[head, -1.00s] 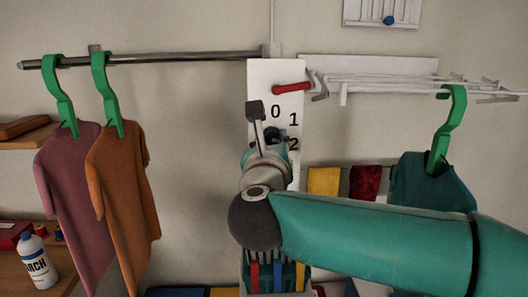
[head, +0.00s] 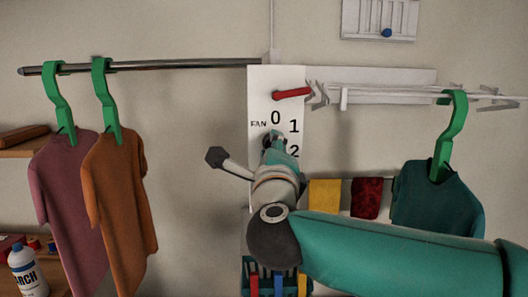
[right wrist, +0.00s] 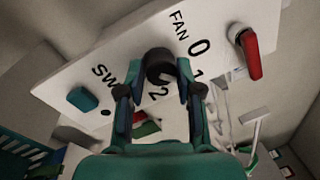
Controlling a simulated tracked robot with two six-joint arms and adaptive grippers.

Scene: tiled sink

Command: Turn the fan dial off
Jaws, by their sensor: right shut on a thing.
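The fan dial (right wrist: 159,67) is a dark round knob on a white wall panel, with the marks FAN, 0, 1 and 2 around it. In the right wrist view the fingers of my right gripper (right wrist: 158,84) are on both sides of the dial, shut on it. In the head view my right gripper (head: 277,143) is at the panel (head: 261,88), below the 0 and left of the 1 and 2. It hides most of the dial there, and I cannot tell which mark the dial points to. My left gripper is not in view.
A red lever (head: 292,93) sits on the panel above the dial. A teal button (right wrist: 82,98) is near the SW lettering. A white rack (head: 400,92) and a teal shirt (head: 435,195) are at the right. Two shirts hang from a rail (head: 170,64) at the left.

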